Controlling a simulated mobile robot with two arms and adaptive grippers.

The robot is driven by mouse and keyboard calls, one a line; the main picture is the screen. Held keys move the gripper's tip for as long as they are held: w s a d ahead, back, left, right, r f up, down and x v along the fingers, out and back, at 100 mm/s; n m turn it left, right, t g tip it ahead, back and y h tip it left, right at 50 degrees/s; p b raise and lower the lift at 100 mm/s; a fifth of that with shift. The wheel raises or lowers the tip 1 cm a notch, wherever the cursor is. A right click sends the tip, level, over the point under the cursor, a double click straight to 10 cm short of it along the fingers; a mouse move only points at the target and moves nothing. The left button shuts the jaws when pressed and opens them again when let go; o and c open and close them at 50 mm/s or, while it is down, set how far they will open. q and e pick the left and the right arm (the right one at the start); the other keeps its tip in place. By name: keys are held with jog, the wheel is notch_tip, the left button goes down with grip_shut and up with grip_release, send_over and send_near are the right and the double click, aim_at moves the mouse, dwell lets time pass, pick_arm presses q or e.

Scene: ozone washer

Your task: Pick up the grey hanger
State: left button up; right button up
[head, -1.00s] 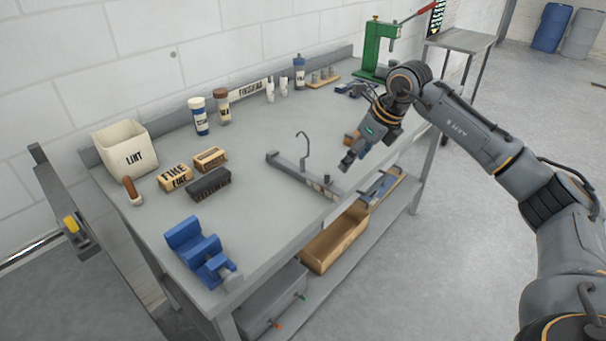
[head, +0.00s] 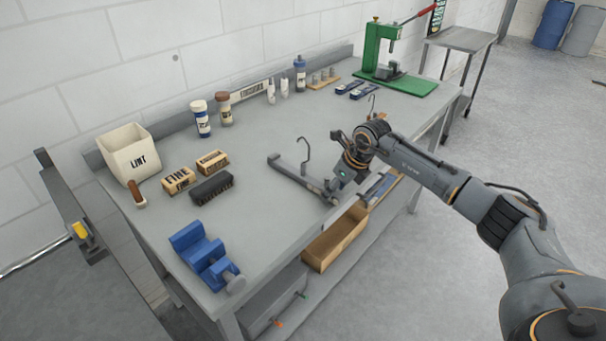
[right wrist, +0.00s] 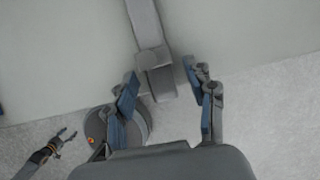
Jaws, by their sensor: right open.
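The grey hanger (head: 293,171) lies along the front edge of the workbench, its thin hook standing up. My right gripper (head: 333,192) is over its near right end and hides part of it. In the right wrist view, the hanger's bar (right wrist: 146,28) runs down from the top, and its end lies between the fingertips of my right gripper (right wrist: 162,84). The fingers are open with a gap on both sides of the bar. My left gripper (right wrist: 65,137) shows small at the lower left of the right wrist view, fingers apart and empty; it is outside the head view.
Another hook (head: 373,103) rises behind my right arm. A blue vise (head: 203,257), dark brush (head: 211,188), labelled blocks (head: 178,179) and a lint bin (head: 128,154) stand to the left. A green press (head: 380,50) is at the far end.

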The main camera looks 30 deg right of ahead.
jog(key=shift+w+f, duration=0.15)
jog(key=shift+f, duration=0.2)
grip_shut()
jog(key=shift+r, duration=0.15)
